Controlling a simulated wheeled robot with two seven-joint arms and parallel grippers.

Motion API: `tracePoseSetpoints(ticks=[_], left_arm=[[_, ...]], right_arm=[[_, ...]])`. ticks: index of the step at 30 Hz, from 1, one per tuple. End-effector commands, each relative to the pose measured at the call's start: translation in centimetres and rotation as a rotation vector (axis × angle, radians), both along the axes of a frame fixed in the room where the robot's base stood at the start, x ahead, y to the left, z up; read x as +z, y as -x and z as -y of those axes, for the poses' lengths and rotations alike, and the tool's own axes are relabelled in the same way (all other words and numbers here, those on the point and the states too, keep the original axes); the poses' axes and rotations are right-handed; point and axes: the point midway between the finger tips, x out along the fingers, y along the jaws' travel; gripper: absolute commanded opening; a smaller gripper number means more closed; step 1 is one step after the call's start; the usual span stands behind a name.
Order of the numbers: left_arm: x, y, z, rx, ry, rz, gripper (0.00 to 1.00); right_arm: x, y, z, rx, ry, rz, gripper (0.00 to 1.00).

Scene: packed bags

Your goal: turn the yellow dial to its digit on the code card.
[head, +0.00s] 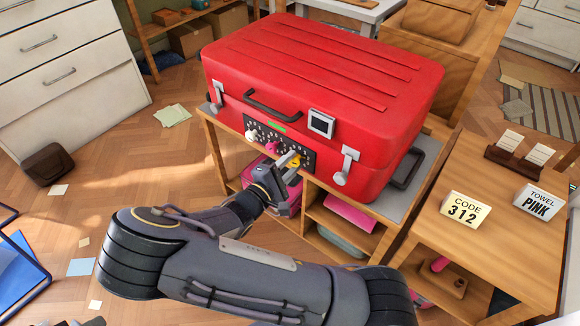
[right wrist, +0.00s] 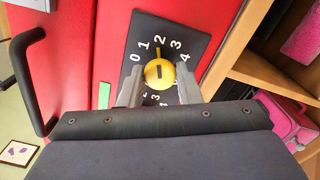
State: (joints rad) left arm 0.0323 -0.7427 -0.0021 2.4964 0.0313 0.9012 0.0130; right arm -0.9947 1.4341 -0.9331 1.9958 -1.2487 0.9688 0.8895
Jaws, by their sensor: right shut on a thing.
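The yellow dial (right wrist: 159,73) sits on a black panel with white digits on the red suitcase (head: 320,75). My right gripper (right wrist: 159,92) is shut on the yellow dial, one finger on each side. In the head view the right gripper (head: 283,163) partly hides the yellow dial (head: 294,161). A white dial (head: 250,136) and a pink dial (head: 272,147) are to its left on the panel. The code card (head: 466,209) reads CODE 312.
The suitcase lies on a wooden shelf unit (head: 335,222). A towel card (head: 539,202) reading PINK stands beside the code card on the right table (head: 500,245). A black side handle (right wrist: 24,80) and a latch (head: 346,165) stick out from the case.

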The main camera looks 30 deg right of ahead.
Motion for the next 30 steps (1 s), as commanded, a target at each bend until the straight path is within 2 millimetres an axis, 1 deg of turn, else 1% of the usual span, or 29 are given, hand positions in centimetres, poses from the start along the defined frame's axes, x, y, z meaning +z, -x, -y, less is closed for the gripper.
tracePoseSetpoints(ticks=[9,22,23,27,30], left_arm=[[-0.47,-0.01,0.0,0.0,0.0,0.0,0.36],[-0.47,0.0,0.0,0.0,0.0,0.0,0.36],[-0.47,0.0,0.0,0.0,0.0,0.0,0.36],[-0.47,0.0,0.0,0.0,0.0,0.0,0.36],[-0.47,-0.01,0.0,0.0,0.0,0.0,0.36]], right_arm=[[-0.11,0.06,-0.02,-0.001,-0.032,0.069,0.08],[-0.1,0.07,-0.03,0.0,-0.034,0.074,0.08],[-0.1,0.07,-0.03,-0.001,-0.034,0.074,0.34],[-0.07,0.05,-0.01,-0.001,-0.033,0.074,0.52],[-0.06,0.03,-0.01,0.0,-0.032,0.074,0.52]])
